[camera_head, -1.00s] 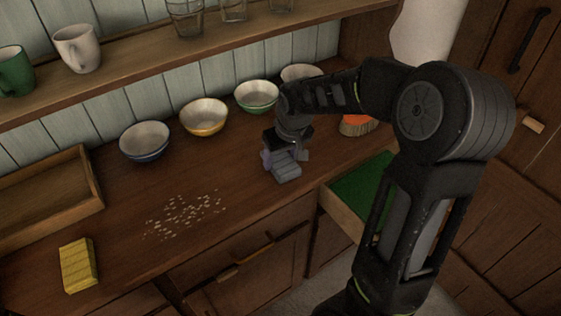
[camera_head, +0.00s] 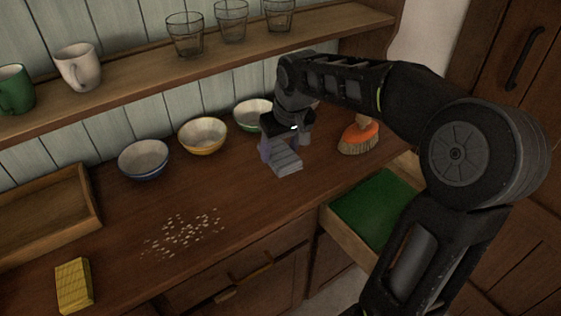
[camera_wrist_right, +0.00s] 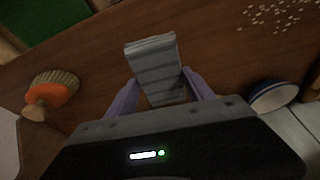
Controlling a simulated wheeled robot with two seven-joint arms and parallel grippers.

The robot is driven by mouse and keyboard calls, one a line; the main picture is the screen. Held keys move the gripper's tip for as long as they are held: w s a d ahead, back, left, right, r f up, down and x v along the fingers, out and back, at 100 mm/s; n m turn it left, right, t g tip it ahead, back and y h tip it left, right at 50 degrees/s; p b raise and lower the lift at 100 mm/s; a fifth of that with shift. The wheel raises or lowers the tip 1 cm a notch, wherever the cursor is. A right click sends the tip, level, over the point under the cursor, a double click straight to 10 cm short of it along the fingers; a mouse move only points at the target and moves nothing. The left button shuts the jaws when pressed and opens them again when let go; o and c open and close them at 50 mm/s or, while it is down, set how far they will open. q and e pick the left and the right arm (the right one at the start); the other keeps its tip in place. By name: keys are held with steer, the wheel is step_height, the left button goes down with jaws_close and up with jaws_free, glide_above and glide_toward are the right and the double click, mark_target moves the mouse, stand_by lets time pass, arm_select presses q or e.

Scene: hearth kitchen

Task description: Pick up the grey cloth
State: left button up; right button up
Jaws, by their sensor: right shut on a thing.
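The grey cloth (camera_wrist_right: 155,62) is a folded, striped grey piece held between the two purple fingers of my right gripper (camera_wrist_right: 160,92) in the right wrist view. In the head view the grey cloth (camera_head: 286,163) hangs below my right gripper (camera_head: 283,148), over the wooden counter. The gripper is shut on the cloth. I cannot tell for sure how far the cloth's lower edge is from the counter. My left gripper is not in view.
Bowls stand along the wall, including a blue one (camera_head: 144,160) and a yellow one (camera_head: 203,137). An orange brush (camera_head: 359,137) is right of the gripper. Crumbs (camera_head: 183,233) and a yellow sponge (camera_head: 74,285) lie left. A green-lined drawer (camera_head: 372,205) is open in front.

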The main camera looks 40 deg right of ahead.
steer(key=shift+r, duration=0.35)
steer(key=o, duration=0.8)
steer(key=c, duration=0.6)
steer(key=shift+f, duration=0.1)
steer(key=shift+c, duration=0.2)
